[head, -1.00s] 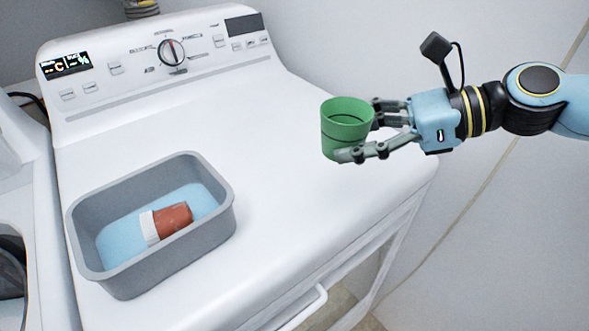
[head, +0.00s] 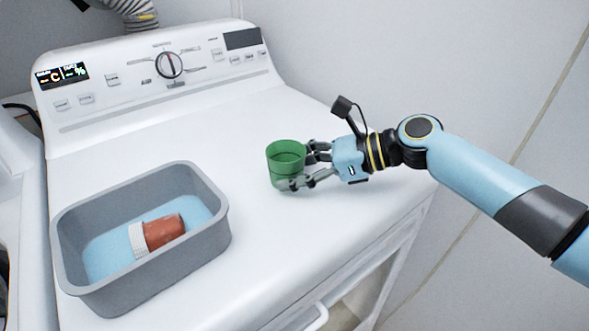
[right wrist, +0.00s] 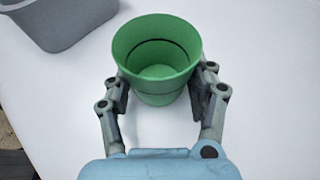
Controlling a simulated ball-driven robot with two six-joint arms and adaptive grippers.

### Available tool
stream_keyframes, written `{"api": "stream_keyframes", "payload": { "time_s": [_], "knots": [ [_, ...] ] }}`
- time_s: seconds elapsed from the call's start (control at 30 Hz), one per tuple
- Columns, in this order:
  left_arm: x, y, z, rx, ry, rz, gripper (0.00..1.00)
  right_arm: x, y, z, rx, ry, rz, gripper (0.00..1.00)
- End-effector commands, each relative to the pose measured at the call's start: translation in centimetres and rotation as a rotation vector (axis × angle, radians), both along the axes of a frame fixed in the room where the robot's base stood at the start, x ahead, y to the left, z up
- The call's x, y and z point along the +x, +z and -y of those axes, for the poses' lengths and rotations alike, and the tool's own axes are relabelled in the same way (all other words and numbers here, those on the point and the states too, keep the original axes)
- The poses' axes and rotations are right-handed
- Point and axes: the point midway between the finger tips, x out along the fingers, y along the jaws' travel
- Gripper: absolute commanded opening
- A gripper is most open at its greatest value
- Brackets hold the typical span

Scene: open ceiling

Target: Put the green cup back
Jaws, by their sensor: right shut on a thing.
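The green cup (head: 285,163) is upright over the right part of the white machine top in the head view. My right gripper (head: 297,170) is shut on it, with one finger on either side. In the right wrist view the cup (right wrist: 157,62) stands upright and looks empty, between the two fingers of my right gripper (right wrist: 160,88). I cannot tell whether its base touches the machine top. My left gripper is not in view.
A grey bin (head: 222,222) stands on the machine top (head: 240,130) to the left of the cup. It holds a blue layer (head: 107,252) and a brown bottle with a white cap (head: 163,231). A control panel (head: 110,85) runs along the back. The top around the cup is clear.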

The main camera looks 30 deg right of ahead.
Motion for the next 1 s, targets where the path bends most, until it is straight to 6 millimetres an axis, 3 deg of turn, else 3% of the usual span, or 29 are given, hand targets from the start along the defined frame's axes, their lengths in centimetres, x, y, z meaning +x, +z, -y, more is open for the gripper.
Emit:
{"api": "stream_keyframes", "payload": {
  "time_s": [0.4,0.43,0.6,1.0],
  "knots": [
    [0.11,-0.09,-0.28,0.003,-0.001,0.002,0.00,0.01,-0.49,0.02,0.001,0.000,0.001,0.23],
    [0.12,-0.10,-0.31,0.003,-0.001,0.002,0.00,0.00,-0.53,0.02,0.001,0.000,0.001,0.59],
    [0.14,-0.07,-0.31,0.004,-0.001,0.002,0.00,-0.03,-0.57,0.07,-0.001,-0.001,0.000,0.81],
    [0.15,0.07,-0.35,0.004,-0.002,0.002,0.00,-0.24,0.01,0.39,-0.005,0.000,-0.001,0.81]
  ]
}}
